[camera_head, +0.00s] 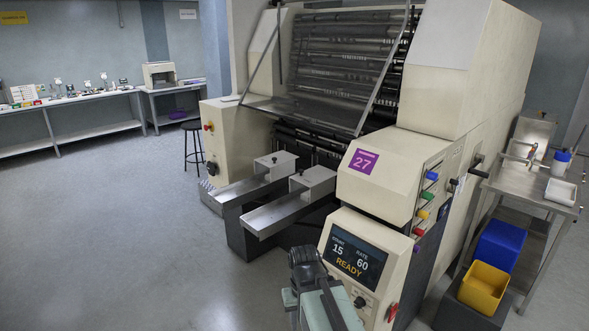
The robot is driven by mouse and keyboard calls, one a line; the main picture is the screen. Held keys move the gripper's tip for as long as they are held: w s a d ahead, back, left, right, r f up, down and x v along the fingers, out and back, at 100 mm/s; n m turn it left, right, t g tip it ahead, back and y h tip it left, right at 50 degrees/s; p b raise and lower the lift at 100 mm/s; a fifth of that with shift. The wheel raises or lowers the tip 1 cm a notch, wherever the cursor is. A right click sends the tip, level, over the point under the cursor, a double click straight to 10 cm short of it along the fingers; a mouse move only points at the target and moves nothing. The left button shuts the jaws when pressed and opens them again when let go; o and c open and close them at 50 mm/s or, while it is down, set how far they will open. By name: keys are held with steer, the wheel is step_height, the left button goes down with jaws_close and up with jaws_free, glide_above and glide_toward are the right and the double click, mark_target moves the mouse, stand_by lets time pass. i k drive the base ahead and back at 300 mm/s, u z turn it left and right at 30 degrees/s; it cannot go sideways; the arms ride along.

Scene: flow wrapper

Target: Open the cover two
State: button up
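The cream machine (375,180) stands in the middle and right of the view. No part of it carries a readable "two", so I cannot tell which part is cover two. A clear guard panel (305,112) with metal side bars slants out over the dark rollers at its front. Below it, two grey metal trays with box-like blocks stick out, one left (240,190) and one right (287,213). My arm (305,265) shows at the bottom centre, in front of the display. Its fingertips cannot be made out, and nothing held is visible.
The display (355,258) reads READY, print 15, rate 60. Coloured buttons (423,214) line the console's right side. A steel table (535,188) stands at right, with blue (500,245) and yellow (483,286) bins below. The floor at left is clear up to the stool (193,145).

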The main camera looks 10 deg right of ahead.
mark_target(320, 180)
steer(key=u, duration=0.4)
steer(key=i, duration=1.7)
steer(key=u, duration=0.5)
steer(key=k, duration=0.8)
steer(key=u, duration=0.2)
steer(key=i, duration=0.9)
steer(key=z, duration=0.1)
